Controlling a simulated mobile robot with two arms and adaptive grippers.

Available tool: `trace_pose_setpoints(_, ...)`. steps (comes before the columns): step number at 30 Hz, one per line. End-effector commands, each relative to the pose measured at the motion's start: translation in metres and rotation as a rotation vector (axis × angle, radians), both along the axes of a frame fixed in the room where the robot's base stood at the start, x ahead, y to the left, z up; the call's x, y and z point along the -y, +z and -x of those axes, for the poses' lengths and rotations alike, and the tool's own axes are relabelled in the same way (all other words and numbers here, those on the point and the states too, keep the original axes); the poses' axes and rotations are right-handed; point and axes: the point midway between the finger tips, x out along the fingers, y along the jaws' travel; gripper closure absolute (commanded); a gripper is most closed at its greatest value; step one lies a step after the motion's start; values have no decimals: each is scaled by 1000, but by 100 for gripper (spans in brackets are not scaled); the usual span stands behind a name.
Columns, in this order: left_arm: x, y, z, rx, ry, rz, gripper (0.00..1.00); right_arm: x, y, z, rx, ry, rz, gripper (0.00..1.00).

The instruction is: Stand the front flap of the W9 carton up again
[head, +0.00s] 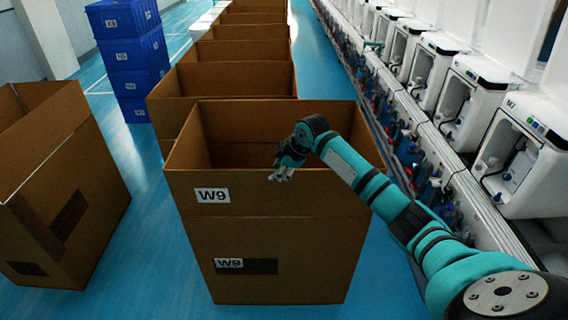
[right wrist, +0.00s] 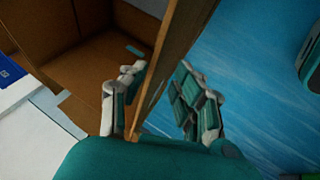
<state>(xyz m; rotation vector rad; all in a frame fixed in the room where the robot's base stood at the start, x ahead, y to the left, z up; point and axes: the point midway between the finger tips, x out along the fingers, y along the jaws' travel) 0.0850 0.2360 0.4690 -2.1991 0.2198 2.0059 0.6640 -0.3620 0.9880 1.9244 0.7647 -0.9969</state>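The W9 carton (head: 305,255) stands in the middle of the head view, open at the top. Its front flap (head: 340,193) with the upper W9 label looks upright, in line with the front wall below the crease. My right gripper (head: 281,175) is at the flap's top edge, pointing down. In the right wrist view its fingers (right wrist: 160,95) are apart, one on each side of the cardboard edge (right wrist: 167,75), with blue floor showing between the right finger and the board. Contact with the cardboard is not clear. My left gripper is not in view.
More open cartons (head: 235,80) stand in a row behind. Another carton (head: 70,190) stands at the left. Blue crates (head: 133,50) are stacked at the back left. Blue floor is clear between the cartons and left carton.

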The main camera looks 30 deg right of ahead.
Motion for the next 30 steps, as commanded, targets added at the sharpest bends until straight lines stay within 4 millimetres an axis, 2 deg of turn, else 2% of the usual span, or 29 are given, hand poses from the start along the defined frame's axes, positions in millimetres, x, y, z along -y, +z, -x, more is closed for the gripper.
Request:
trace_pose_setpoints(3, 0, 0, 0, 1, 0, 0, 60, 4, 20, 12, 2, 1, 3, 70)
trace_pose_setpoints(6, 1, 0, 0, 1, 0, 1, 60, 6, 31, 19, 2, 1, 3, 70)
trace_pose_setpoints(11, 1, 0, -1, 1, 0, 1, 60, 6, 40, 24, 0, 0, 0, 70)
trace_pose_setpoints(26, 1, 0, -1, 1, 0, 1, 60, 6, 41, 25, 0, 0, 0, 70)
trace_pose_setpoints(30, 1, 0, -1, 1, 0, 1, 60, -3, 28, 31, -15, 2, -1, 70)
